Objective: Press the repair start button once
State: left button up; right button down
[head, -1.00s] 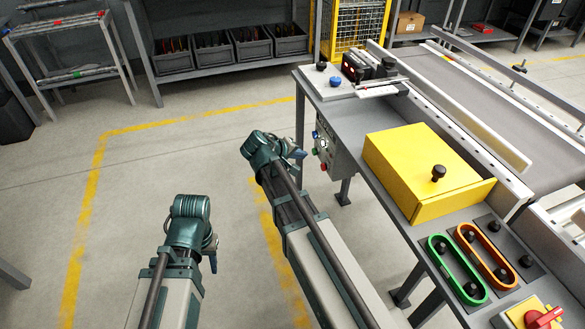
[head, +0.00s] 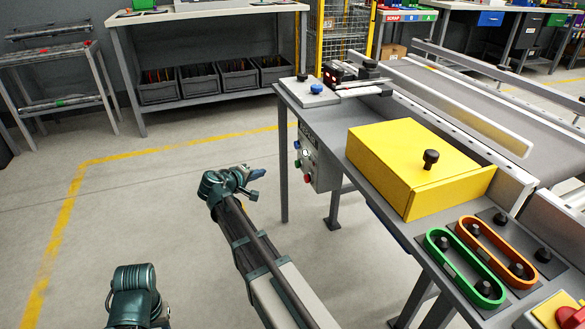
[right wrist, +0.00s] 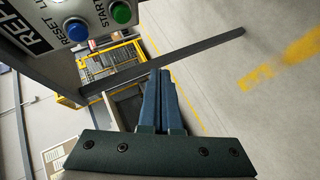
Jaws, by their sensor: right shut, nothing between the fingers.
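The control panel (head: 322,160) is a grey box on the left side of the workbench, with small coloured buttons. In the right wrist view, the green button (right wrist: 121,12) is labelled START and sits at the top edge. A blue button (right wrist: 75,28) labelled RESET is beside it. The large label there is cut off. The green button also shows small in the head view (head: 297,164). My right gripper (head: 258,184) is shut and empty, left of the panel and apart from it. Its closed fingers (right wrist: 160,75) point below the buttons. My left wrist (head: 135,295) is at the bottom left; its fingers cannot be made out.
The workbench (head: 362,150) carries a yellow box (head: 405,170) with a black knob, plus green (head: 450,268) and orange (head: 500,252) oval frames. A table leg (head: 283,165) stands close to the panel. The floor left of my right arm is clear.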

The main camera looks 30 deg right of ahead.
jog(key=shift+d, duration=0.1)
jog(key=s+d, duration=0.2)
jog(key=d, duration=0.6)
jog(key=shift+d, duration=0.2)
jog(key=shift+s+d, duration=0.1)
jog(key=shift+d, duration=0.1)
dwell(1.9)
jog(key=shift+d, duration=0.25)
jog(key=shift+s+d, duration=0.3)
jog(key=shift+d, duration=0.5)
dwell(1.0)
jog(key=shift+a, duration=0.15)
jog(key=shift+w+a, duration=0.15)
jog(key=shift+a, duration=0.4)
jog(key=shift+w+a, duration=0.15)
jog(key=shift+a, duration=0.35)
jog(key=shift+a, duration=0.1)
jog(key=shift+w+a, duration=0.2)
jog(key=shift+a, duration=0.6)
jog(key=shift+w+a, duration=0.2)
jog(key=shift+a, duration=0.55)
jog(key=shift+w+a, duration=0.2)
jog(key=shift+a, duration=0.6)
